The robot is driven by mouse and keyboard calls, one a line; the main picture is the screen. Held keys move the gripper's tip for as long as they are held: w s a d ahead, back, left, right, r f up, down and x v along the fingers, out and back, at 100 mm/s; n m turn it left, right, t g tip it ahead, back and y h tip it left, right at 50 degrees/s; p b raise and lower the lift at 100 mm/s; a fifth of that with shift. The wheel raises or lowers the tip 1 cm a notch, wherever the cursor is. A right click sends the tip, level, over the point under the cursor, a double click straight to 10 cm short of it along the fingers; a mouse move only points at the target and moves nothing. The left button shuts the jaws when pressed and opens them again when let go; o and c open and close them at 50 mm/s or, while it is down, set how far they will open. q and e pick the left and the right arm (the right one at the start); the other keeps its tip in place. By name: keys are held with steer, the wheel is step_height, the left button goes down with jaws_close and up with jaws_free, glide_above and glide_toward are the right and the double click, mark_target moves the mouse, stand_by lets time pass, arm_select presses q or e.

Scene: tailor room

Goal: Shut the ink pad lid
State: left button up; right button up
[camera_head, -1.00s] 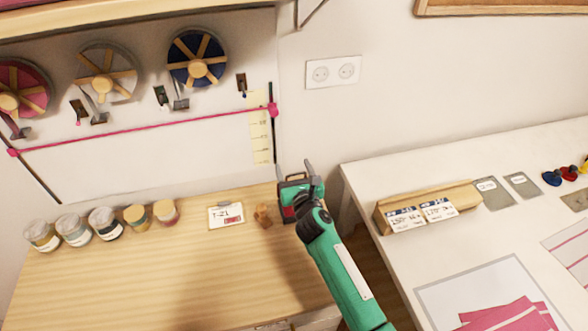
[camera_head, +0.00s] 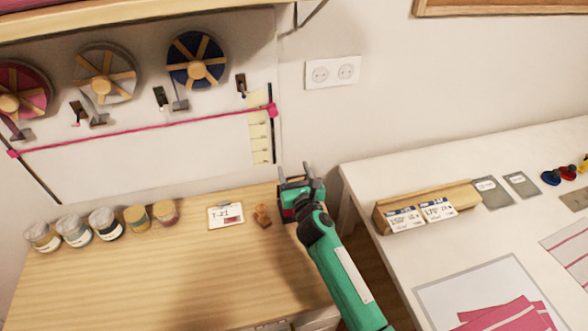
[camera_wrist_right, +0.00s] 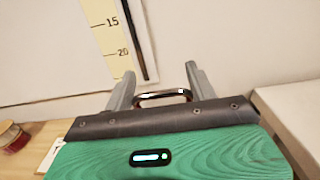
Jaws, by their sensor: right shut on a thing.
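The ink pad (camera_head: 287,214) sits near the back right corner of the wooden table, with a red patch showing at its front. My right gripper (camera_head: 297,178) is over it and covers most of it. In the right wrist view, the fingers of my right gripper (camera_wrist_right: 160,82) stand apart on either side of a shiny dark rounded rim (camera_wrist_right: 162,97), which looks like the ink pad lid. The gripper is shut on it. How far the lid is tilted is hard to see. My left gripper is not in view.
A small wooden stamp (camera_head: 262,215) and a label card (camera_head: 226,215) lie left of the pad. Several jars (camera_head: 105,223) line the table's back left. A white table (camera_head: 400,265) stands to the right across a gap. The wooden table's middle is clear.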

steer(key=shift+s+d+f+p, duration=0.15)
steer(key=shift+s+p, duration=0.1)
steer(key=shift+s, duration=0.35)
steer(key=shift+s+f+p, duration=0.15)
steer(key=shift+s+p, duration=0.1)
steer(key=shift+s, duration=0.35)
steer(key=shift+s+d+f, duration=0.15)
steer(key=shift+s+f, duration=0.15)
steer(key=shift+s, duration=0.35)
steer(key=shift+s+d+f, duration=0.1)
steer(key=shift+s+f, duration=0.15)
steer(key=shift+s, duration=0.35)
steer(key=shift+c, duration=0.2)
steer(key=shift+s, duration=0.25)
steer(key=shift+c, duration=0.6)
steer(key=o, duration=1.3)
steer(key=shift+w, duration=0.1)
steer(key=shift+c, duration=0.2)
steer(key=shift+d, duration=0.1)
